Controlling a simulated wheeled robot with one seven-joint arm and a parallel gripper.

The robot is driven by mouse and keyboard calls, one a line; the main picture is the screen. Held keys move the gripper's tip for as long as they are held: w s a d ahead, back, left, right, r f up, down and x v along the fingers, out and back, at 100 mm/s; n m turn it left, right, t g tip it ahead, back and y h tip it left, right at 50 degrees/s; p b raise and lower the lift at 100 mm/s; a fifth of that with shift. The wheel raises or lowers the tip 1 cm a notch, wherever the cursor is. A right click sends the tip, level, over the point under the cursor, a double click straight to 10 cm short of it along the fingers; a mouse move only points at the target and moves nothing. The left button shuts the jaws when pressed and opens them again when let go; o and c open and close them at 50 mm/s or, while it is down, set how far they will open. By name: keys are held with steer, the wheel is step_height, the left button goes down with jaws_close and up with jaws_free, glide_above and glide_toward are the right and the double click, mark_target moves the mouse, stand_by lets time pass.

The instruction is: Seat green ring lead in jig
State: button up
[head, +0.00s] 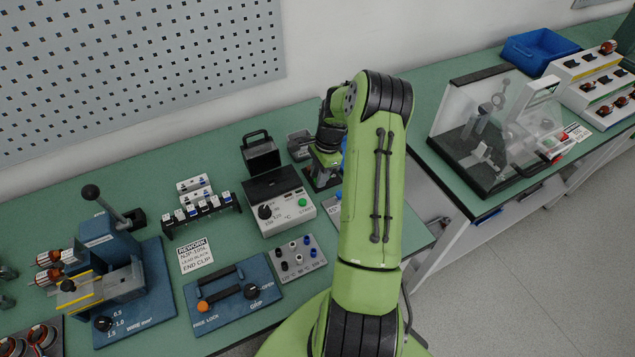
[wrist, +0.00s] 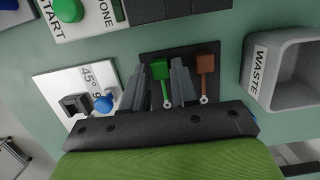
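The green ring lead (wrist: 161,72) stands on a dark rack plate (wrist: 150,57) in the wrist view, green block up and a small ring at its near end. My gripper (wrist: 158,75) is open, one finger on each side of the green lead, with no clear contact visible. A brown ring lead (wrist: 205,64) is just right of the right finger. In the head view my gripper (head: 326,165) is down at the back of the bench, and the lead cannot be made out. Which fixture is the jig is not labelled; a blue fixture marked GRIP and OPEN (head: 215,318) is at front.
A white 45° fixture with a blue knob (wrist: 105,102) is left of my gripper. A grey WASTE bin (wrist: 289,72) is close on its right. A heater box (head: 280,205) and a blue press (head: 140,318) stand on the bench. The WARNING-free bench front right is partly hidden by my arm.

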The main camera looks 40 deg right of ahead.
jaws_close()
steer(key=shift+r, duration=0.1)
steer(key=shift+r+p, duration=1.2)
steer(key=shift+r, duration=0.3)
steer(key=shift+s, duration=0.1)
